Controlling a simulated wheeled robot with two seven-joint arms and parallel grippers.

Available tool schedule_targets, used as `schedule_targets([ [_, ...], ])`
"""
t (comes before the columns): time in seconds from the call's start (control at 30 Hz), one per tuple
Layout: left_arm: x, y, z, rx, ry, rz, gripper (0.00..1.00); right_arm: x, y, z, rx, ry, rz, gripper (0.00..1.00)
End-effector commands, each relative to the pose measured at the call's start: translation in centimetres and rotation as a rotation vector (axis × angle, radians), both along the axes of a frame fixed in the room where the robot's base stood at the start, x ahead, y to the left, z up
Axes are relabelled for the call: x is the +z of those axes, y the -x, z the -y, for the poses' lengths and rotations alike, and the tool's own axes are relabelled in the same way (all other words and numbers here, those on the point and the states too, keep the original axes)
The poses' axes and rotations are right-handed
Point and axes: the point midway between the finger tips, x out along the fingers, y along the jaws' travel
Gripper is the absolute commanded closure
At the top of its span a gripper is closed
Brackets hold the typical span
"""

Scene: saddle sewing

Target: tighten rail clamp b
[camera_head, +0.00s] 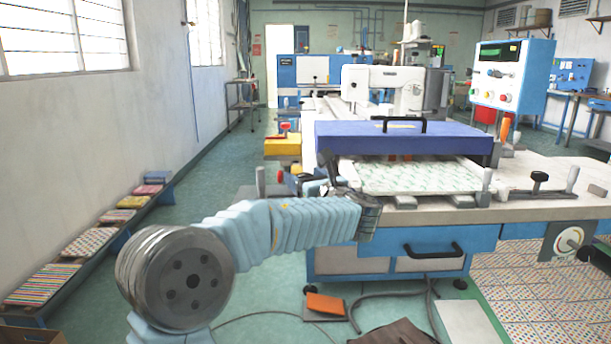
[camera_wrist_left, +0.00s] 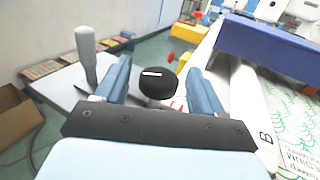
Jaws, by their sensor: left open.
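In the left wrist view a round black knob (camera_wrist_left: 158,84) with a white line on top sits between the two blue fingers of my left gripper (camera_head: 322,184). The fingers are apart, with a gap visible on each side of the knob. A black letter B (camera_wrist_left: 265,138) is printed on the white rail (camera_wrist_left: 248,105) to the right of the knob. In the head view my left gripper is at the left front of the machine table, and it hides most of what is there. My right gripper is not in view.
A grey upright handle (camera_wrist_left: 86,58) stands left of the fingers. A blue-purple beam (camera_head: 400,138) with a black handle spans the table above a green-patterned sheet (camera_head: 415,177). Another black knob (camera_head: 540,177) is at the table's right.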

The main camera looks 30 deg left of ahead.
Motion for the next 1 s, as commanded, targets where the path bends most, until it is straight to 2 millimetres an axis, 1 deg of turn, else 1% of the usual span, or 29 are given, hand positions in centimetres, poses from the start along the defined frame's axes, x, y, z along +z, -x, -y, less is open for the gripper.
schedule_targets([
  [0.1,0.00,-0.29,-0.47,0.000,-0.001,-0.001,0.32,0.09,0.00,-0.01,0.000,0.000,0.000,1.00],
  [0.33,-0.02,-0.34,-0.50,-0.001,0.000,0.000,0.32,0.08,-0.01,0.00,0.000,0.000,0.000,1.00],
  [0.37,-0.02,-0.34,-0.50,-0.001,0.000,0.000,0.33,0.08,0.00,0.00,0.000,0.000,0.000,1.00],
  [0.6,-0.02,-0.32,-0.48,-0.001,0.000,0.000,0.70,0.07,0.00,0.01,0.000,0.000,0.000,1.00],
  [0.7,-0.02,-0.32,-0.47,-0.001,-0.001,-0.001,0.83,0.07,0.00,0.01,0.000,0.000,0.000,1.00],
  [1.0,-0.12,-0.23,-0.53,-0.052,0.000,0.000,0.83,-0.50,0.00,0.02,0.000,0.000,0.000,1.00],
])
